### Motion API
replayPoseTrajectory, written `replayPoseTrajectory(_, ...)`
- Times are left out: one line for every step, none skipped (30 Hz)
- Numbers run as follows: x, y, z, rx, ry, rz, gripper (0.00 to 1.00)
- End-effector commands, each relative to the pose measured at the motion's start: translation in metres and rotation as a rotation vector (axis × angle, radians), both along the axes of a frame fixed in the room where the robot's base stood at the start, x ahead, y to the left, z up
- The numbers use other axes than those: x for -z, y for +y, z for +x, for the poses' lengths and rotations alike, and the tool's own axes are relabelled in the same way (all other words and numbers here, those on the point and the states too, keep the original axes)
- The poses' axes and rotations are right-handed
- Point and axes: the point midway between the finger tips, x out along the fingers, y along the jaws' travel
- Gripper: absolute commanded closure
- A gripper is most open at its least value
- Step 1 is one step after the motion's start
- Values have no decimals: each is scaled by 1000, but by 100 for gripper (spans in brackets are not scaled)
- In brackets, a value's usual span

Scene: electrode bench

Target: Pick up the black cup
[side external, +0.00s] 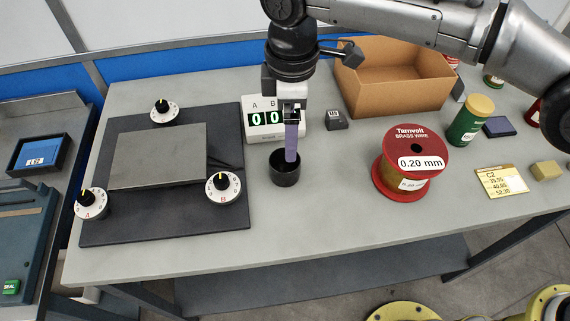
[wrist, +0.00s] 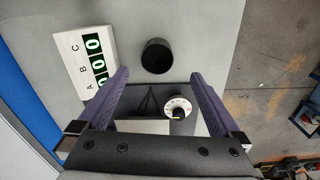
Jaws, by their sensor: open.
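The black cup (side external: 285,172) stands upright on the grey bench, just right of the dark base plate, in the side view. In the wrist view the cup (wrist: 157,56) shows its open top, beyond my fingertips and between their lines. My gripper (side external: 291,150) points down above the cup in the side view, its purple finger overlapping the cup's rim in the picture; whether it touches cannot be told. In the wrist view my gripper (wrist: 158,78) is open, two purple fingers wide apart with nothing between them.
A counter display (side external: 263,120) stands close behind the cup. The dark base plate (side external: 110,228) with a grey block and dials (side external: 222,186) lies to the left. A red wire spool (side external: 408,160) stands right. A cardboard box (side external: 390,85) is behind. Bench in front of the cup is clear.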

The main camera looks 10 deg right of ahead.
Motion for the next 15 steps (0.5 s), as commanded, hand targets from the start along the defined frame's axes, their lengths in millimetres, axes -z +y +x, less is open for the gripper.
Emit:
replayPoseTrajectory(10,-2,0,1,5,-5,0)
replayPoseTrajectory(15,-2,0,2,5,-5,0)
replayPoseTrajectory(23,-2,0,2,5,-5,0)
replayPoseTrajectory(29,-2,0,2,6,-6,0)
replayPoseTrajectory(35,-2,1,2,5,-5,0)
replayPoseTrajectory(43,-2,1,2,5,-5,0)
replayPoseTrajectory(48,-2,1,3,5,-5,0)
replayPoseTrajectory(53,-2,1,3,4,-5,0)
replayPoseTrajectory(59,-2,1,3,4,-5,0)
replayPoseTrajectory(62,-2,2,3,3,-4,0)
replayPoseTrajectory(66,-2,2,3,2,-3,0)
replayPoseTrajectory(69,-2,2,3,2,-3,0)
replayPoseTrajectory(72,-2,2,3,2,-3,0)
replayPoseTrajectory(73,-2,2,3,2,-3,0)
replayPoseTrajectory(75,-2,2,3,2,-2,0)
